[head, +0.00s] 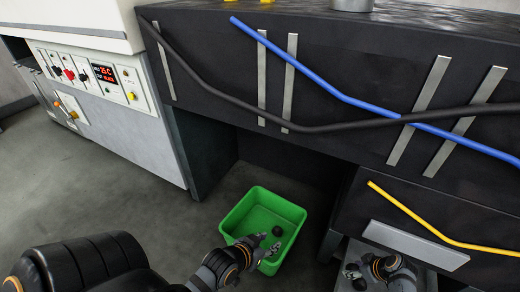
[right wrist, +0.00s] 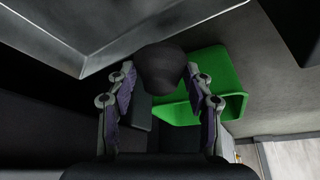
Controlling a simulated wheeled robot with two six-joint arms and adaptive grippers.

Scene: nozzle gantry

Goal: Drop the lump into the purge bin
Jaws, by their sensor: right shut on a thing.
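The green purge bin (head: 235,215) stands on the floor beneath the dark bench. My left gripper (head: 271,241) is over the bin, its fingers apart. A small dark round thing (head: 277,231) shows just past its fingertips; I cannot tell its height above the bin floor. My right gripper (head: 354,275) is right of the bin, over a grey metal surface. In the right wrist view the right gripper (right wrist: 162,85) is shut on a dark rounded lump (right wrist: 162,66). The green bin (right wrist: 222,70) shows behind the lump there, partly covered by it. In the head view the held lump is unclear.
A grey metal tray or ledge (head: 420,275) lies under my right gripper. The dark bench front (head: 330,100) with blue, black and yellow cables overhangs the bin. A control cabinet (head: 125,130) stands left. Open floor (head: 110,195) lies left of the bin.

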